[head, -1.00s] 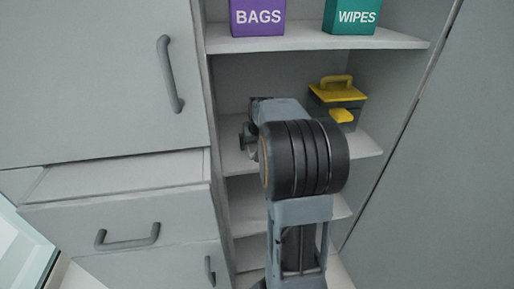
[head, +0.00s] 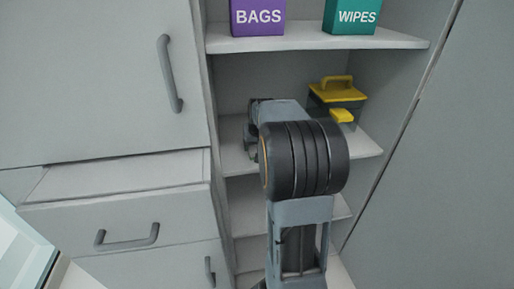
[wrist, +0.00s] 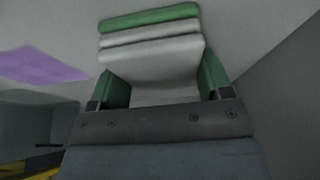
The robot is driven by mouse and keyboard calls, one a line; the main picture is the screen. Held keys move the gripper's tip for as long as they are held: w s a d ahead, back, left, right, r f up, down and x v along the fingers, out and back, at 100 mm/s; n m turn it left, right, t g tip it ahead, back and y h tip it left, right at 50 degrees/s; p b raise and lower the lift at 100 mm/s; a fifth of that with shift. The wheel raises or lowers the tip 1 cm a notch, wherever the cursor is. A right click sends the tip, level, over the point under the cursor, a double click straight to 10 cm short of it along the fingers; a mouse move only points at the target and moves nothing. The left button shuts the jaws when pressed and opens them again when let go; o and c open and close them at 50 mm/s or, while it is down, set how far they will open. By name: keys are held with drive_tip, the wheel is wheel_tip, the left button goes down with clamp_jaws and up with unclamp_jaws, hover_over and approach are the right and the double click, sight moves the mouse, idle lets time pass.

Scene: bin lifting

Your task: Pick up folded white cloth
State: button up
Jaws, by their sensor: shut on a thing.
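In the wrist view, the folded white cloth (wrist: 150,62) sits between the two green fingers of my gripper (wrist: 160,88). Its stacked folds show, with a green layer (wrist: 150,17) at the far edge; I cannot tell if that is part of the cloth. The gripper is shut on the cloth. In the head view, my arm stands in front of the open shelves and hides the cloth and the fingertips.
A yellow-lidded box (head: 336,92) stands on the shelf right of my arm. A purple BAGS box (head: 257,17) and a teal WIPES box (head: 351,16) stand on the shelf above. Cabinet doors and a drawer (head: 125,231) are on the left.

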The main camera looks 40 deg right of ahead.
drive_tip(key=shift+c, duration=0.9)
drive_tip(key=shift+r, duration=0.5)
drive_tip(key=v, duration=0.2)
drive_tip(key=p+v, duration=0.1)
drive_tip(key=shift+w+d+r, duration=0.15)
drive_tip(key=shift+d+r, duration=0.15)
drive_tip(key=shift+r, duration=0.25)
drive_tip(key=s+r, duration=0.8)
drive_tip(key=s, duration=0.5)
drive_tip(key=shift+d+r, duration=0.35)
drive_tip(key=shift+d, duration=0.1)
drive_tip(key=shift+s, duration=0.15)
